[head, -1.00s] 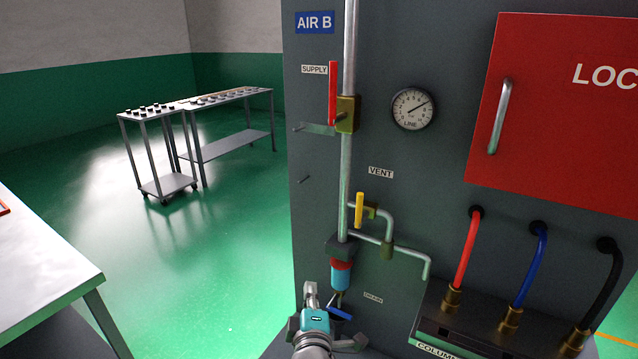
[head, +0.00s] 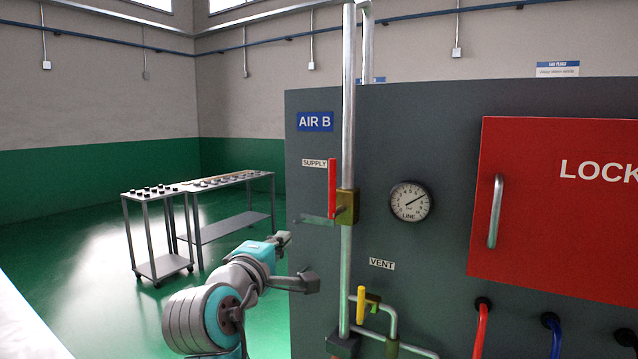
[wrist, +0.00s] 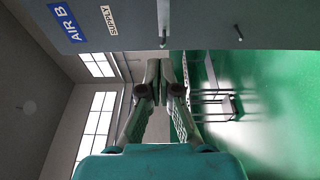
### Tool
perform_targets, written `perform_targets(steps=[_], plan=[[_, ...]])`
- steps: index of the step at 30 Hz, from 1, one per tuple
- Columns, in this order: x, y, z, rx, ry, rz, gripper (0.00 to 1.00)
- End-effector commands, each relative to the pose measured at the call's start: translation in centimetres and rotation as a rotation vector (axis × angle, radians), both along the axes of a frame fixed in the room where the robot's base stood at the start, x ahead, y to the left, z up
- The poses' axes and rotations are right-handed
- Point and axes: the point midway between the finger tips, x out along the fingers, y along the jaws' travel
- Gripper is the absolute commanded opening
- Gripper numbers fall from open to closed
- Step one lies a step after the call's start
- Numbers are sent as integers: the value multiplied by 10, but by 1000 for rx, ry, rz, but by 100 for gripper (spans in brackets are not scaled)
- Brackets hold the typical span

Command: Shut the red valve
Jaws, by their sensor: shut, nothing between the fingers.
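My gripper (head: 284,238) is lower left of the handle, by the panel's left edge, apart from the handle. In the wrist view my gripper (wrist: 165,75) has its fingers together with nothing between them. The red handle does not show in the wrist view.
A thin plate with a pin (head: 315,220) sticks out left of the brass body. The yellow vent handle (head: 361,305) stands upright below. The wrist view shows two pegs (wrist: 163,40) on the panel (wrist: 200,20).

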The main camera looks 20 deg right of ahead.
Motion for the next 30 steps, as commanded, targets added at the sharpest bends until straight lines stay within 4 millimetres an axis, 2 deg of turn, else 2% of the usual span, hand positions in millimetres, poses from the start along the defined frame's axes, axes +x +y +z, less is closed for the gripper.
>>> perform_targets(steps=[1,6,12,17,30], plan=[[-2,2,20,1,-3,-14,0],[-10,3,66,3,10,-64,0],[-19,3,98,9,22,-97,0],[-22,3,105,12,27,-105,0],[-17,-2,106,10,27,-107,0]])
